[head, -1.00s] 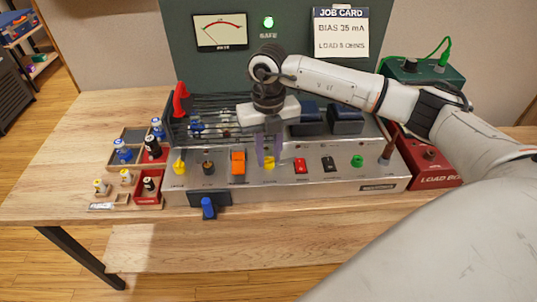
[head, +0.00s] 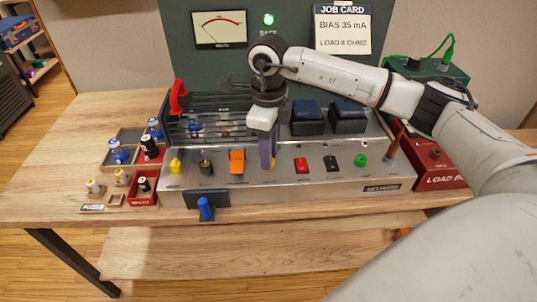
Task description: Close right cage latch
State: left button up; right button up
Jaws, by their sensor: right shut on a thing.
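The amplifier (head: 320,189) is a silver-fronted chassis on the wooden bench. A black wire cage (head: 215,105) with a red handle (head: 177,97) covers its left part and lies down over the tubes. A yellow latch (head: 176,165) sits on the front panel below the cage's left end. The right cage latch (head: 273,162), also yellow, is mostly hidden behind my right gripper's purple fingers. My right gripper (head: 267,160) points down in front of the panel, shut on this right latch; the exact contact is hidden. My left gripper is out of view.
An orange switch (head: 237,161) is close left of my right gripper, and a red switch (head: 301,165) is to its right. Dark blue transformers (head: 307,118) stand behind. Tube trays (head: 143,194) are at left, a red load box (head: 437,172) at right.

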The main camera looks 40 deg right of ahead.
jog(key=shift+n+b, duration=0.35)
jog(key=shift+n, duration=0.85)
jog(key=shift+r+n, duration=0.1)
jog(key=shift+n, duration=0.9)
jog(key=o, duration=1.1)
jog(key=shift+c, duration=0.2)
notch_tip(320, 180, up, 10)
jog(key=shift+r+b, duration=0.15)
jog(key=shift+b, duration=0.15)
